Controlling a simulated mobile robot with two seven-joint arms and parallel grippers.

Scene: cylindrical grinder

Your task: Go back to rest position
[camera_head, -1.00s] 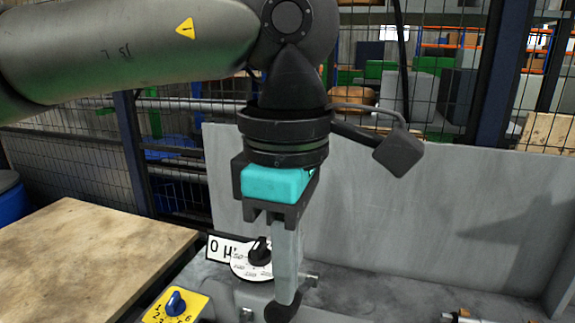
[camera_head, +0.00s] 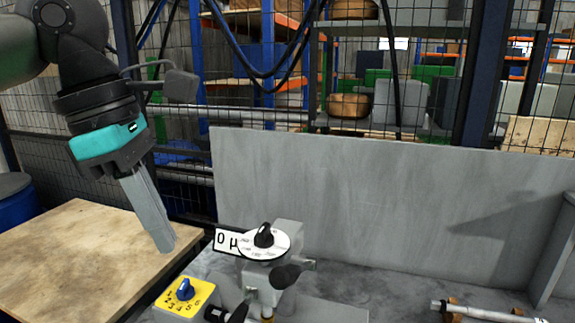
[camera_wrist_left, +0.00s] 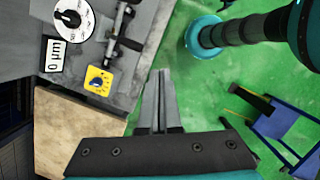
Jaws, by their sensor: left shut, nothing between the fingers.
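My left gripper (camera_head: 166,246) is shut and empty. In the head view it hangs tilted over the right part of the wooden table top, left of the grinder's dial. Its closed fingers also show in the left wrist view (camera_wrist_left: 161,76), with green floor behind them. The grinder's round white dial with a black knob (camera_head: 264,238) stands to the right of the gripper and apart from it. My right gripper is in neither view.
The wooden table top (camera_head: 70,250) is bare. A yellow plate with a blue knob (camera_head: 184,296) sits at the grinder's front left. A grey panel (camera_head: 370,210) rises behind the grinder. A blue frame (camera_wrist_left: 285,125) stands on the green floor (camera_wrist_left: 205,85).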

